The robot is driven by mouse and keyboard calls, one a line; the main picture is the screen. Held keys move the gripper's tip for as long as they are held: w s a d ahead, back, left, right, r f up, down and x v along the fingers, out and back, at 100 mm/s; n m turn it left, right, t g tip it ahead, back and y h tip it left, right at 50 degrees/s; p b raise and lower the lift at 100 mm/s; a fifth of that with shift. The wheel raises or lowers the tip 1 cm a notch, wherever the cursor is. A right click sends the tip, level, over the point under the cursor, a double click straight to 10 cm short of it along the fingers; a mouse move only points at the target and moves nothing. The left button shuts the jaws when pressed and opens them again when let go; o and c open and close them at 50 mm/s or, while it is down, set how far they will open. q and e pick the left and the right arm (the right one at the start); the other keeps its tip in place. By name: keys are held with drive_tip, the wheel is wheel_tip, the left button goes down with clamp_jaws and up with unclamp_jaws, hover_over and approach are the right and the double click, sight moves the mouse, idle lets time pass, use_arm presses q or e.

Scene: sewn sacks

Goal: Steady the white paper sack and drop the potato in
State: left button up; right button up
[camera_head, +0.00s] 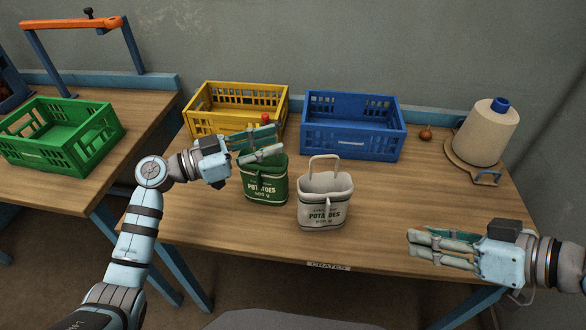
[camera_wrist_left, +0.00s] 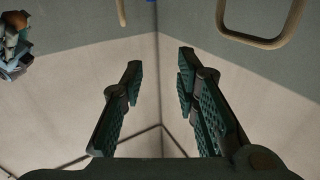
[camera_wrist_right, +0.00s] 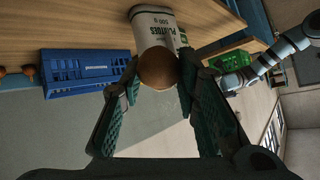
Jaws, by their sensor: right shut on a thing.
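The white paper sack (camera_head: 324,215) stands upright and open near the front middle of the table, its handle loop raised. My right gripper (camera_head: 411,246) is at the front right, apart from the white sack. In the right wrist view it is shut on the brown potato (camera_wrist_right: 157,71), with the white sack (camera_wrist_right: 155,25) beyond.
A yellow crate (camera_head: 205,121) and a blue crate (camera_head: 350,148) stand at the back. A twine cone (camera_head: 486,133) and a small brown round thing (camera_head: 425,134) are at the back right. A green crate (camera_head: 85,152) is on the left table. Table right of the white sack is clear.

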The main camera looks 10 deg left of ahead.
sight(332, 156)
use_arm(q)
drive_tip(key=s+d+f+g, duration=0.2)
drive_tip(key=s+d+f, duration=0.2)
drive_tip(key=shift+m, duration=0.3)
drive_tip(key=x, duration=1.1)
drive_tip(key=shift+w+a+r, duration=0.15)
drive_tip(key=shift+w+r, duration=0.2)
drive_tip(key=shift+w, duration=0.05)
clamp_jaws()
unclamp_jaws()
